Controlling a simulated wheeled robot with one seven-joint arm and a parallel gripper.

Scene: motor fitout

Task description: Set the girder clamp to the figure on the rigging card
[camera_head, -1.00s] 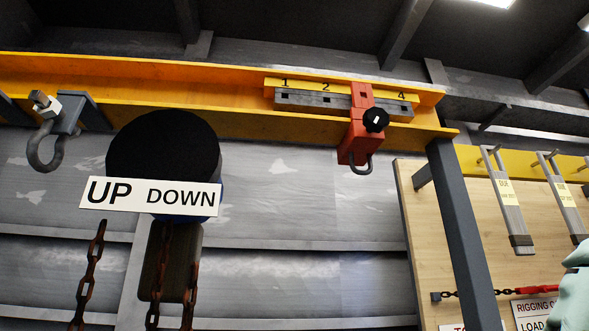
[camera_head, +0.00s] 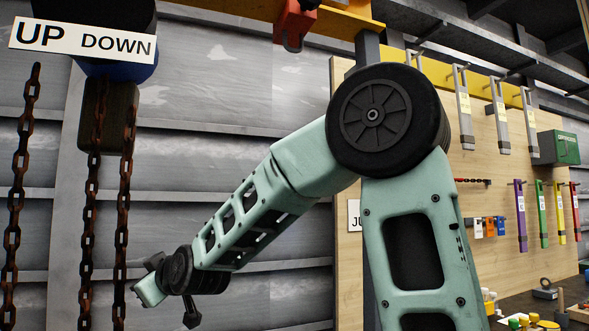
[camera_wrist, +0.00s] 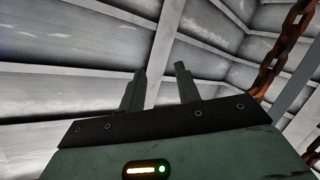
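The red girder clamp (camera_head: 292,27) shows only its lower part at the top edge of the head view. It hangs on the yellow girder (camera_head: 345,22); its knob and number scale are not clearly in view. No rigging card can be read now; my arm covers part of the board. My gripper (camera_wrist: 160,78) has its two fingers apart with nothing between them in the wrist view. In the head view it is at the lower left, well below the clamp and just right of the chains.
Rusty chains (camera_head: 124,190) hang at the left below an UP DOWN sign (camera_head: 84,40); one chain (camera_wrist: 280,50) shows in the wrist view. A wooden tool board (camera_head: 480,155) holds grey and coloured hanging pieces. A bench with small parts is at the lower right.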

